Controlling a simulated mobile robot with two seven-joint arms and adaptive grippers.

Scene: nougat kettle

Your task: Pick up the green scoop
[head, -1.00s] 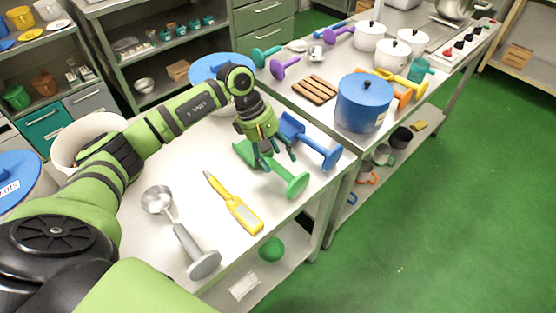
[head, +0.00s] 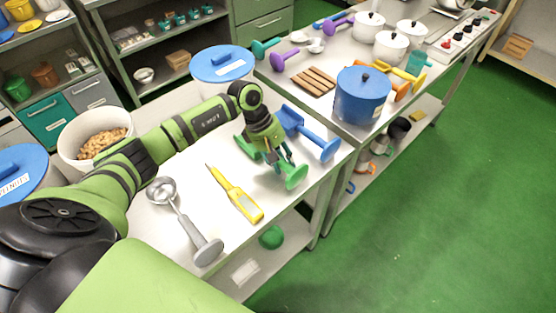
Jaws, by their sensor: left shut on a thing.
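The green scoop lies on the near metal table, and its round green handle end (head: 294,177) shows to the right of my gripper. Part of its scoop end shows at the left behind the fingers. My left gripper (head: 280,163) points down over the scoop and is shut on its handle. The fingers hide much of the handle, and I cannot tell whether the scoop is clear of the table. My right gripper is not in view.
A blue scoop (head: 308,133) lies close behind the green one. A yellow thermometer-like tool (head: 238,196) and a steel ladle (head: 187,222) lie in front. A white bucket of nuts (head: 72,146) stands at the left. A blue pot (head: 362,95) stands on the far table.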

